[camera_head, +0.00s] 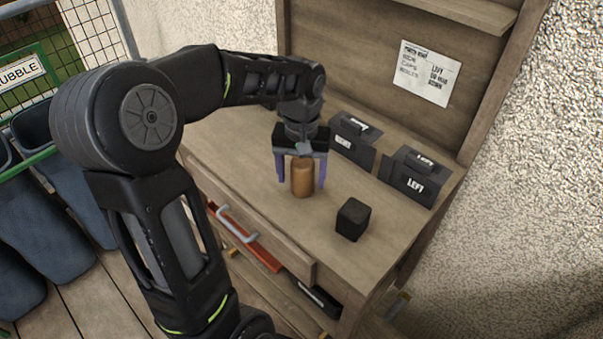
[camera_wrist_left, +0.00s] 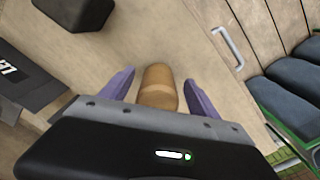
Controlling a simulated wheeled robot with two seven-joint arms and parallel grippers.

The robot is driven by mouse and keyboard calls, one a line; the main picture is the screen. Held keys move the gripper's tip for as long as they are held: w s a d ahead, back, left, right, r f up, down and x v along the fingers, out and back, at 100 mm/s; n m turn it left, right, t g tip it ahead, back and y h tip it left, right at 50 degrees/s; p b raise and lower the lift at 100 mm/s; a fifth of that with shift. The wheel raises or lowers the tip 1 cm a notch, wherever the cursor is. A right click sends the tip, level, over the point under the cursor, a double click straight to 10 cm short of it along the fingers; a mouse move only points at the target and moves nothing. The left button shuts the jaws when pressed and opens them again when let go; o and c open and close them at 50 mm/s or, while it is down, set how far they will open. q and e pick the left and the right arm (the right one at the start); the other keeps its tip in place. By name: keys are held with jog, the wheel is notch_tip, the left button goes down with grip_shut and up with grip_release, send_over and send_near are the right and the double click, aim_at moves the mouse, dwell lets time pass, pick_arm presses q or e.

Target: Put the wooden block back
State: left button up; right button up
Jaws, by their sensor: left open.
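The wooden block (camera_head: 302,179) is a brown, rounded upright piece standing on the wooden workbench (camera_head: 235,150). My left gripper (camera_head: 301,183) is open, with its purple fingers on either side of the block. In the left wrist view the block (camera_wrist_left: 158,88) sits between the two fingertips (camera_wrist_left: 158,86), and a gap shows on each side. The gripper's body hides part of the block there. My right gripper is in neither view.
A black block (camera_head: 352,219) stands to the right of the wooden block. Two black labelled boxes, one marked LEFT (camera_head: 413,177) and another (camera_head: 351,137), stand along the back. A paper note (camera_head: 430,73) hangs on the back board. A drawer (camera_head: 250,225) is partly open at the front.

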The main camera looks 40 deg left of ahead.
pick_arm(q)
notch_tip(320, 180, up, 12)
jog(key=shift+r, duration=0.1)
dwell(0.4)
dwell(0.7)
